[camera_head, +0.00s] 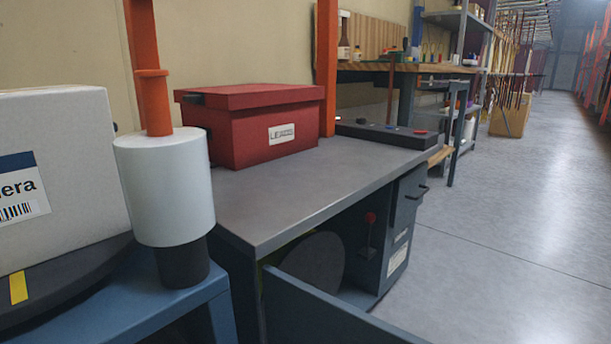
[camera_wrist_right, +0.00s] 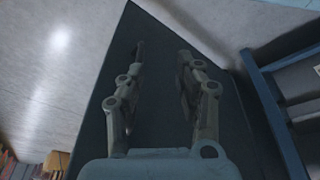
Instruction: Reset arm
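My right gripper (camera_wrist_right: 161,52) shows in the right wrist view. Its two fingers are spread apart with nothing between them. Behind the fingers is a dark flat panel or surface (camera_wrist_right: 160,85); how far it is from the fingertips I cannot tell. Neither gripper shows in the head view. No particular object is named by the task.
A grey-topped workbench (camera_head: 310,190) holds a lidded red box (camera_head: 250,125). At left are a large white box (camera_head: 55,150) and a white cylinder (camera_head: 165,190) below an orange post (camera_head: 148,60). Open floor (camera_head: 510,230) lies at right.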

